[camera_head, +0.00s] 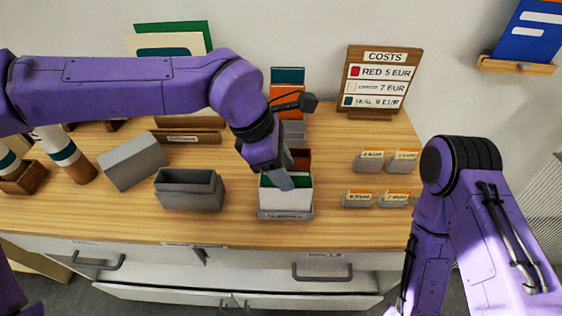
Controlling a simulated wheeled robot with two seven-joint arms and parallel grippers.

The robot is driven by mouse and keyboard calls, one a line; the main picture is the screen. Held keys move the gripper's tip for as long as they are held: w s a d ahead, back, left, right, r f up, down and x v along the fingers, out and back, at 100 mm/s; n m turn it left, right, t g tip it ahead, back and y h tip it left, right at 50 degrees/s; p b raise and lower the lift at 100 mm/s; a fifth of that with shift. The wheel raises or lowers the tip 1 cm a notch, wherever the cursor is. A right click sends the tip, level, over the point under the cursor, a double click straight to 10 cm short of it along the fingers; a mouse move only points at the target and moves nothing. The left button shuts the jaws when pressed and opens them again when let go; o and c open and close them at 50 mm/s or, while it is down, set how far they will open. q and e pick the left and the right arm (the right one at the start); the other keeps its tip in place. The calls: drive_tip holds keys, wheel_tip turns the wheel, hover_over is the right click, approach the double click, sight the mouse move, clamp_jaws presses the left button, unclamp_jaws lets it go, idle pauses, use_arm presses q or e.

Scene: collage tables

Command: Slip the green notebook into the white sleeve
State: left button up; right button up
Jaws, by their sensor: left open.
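The white sleeve (286,201) stands upright in a grey holder (286,215) near the front edge of the wooden table. A green edge, which looks like the green notebook (302,181), shows inside the sleeve's top opening. My left gripper (285,183) points down right over that opening, its grey finger in front of the green edge. It is open, though the picture hides most of the jaws. How deep the notebook sits is hidden by the sleeve's front wall. My right arm is at the right; its gripper is out of the picture.
An empty grey box (189,191) and a tilted grey block (133,161) stand left of the sleeve. Several small labelled holders (371,162) are at the right. A costs sign (379,80) and upright coloured cards (287,90) stand at the back.

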use_arm(q)
drive_tip(key=v, duration=1)
drive_tip(key=shift+r+b, duration=0.25)
drive_tip(key=shift+b, duration=0.2)
drive_tip(key=shift+a, duration=0.1)
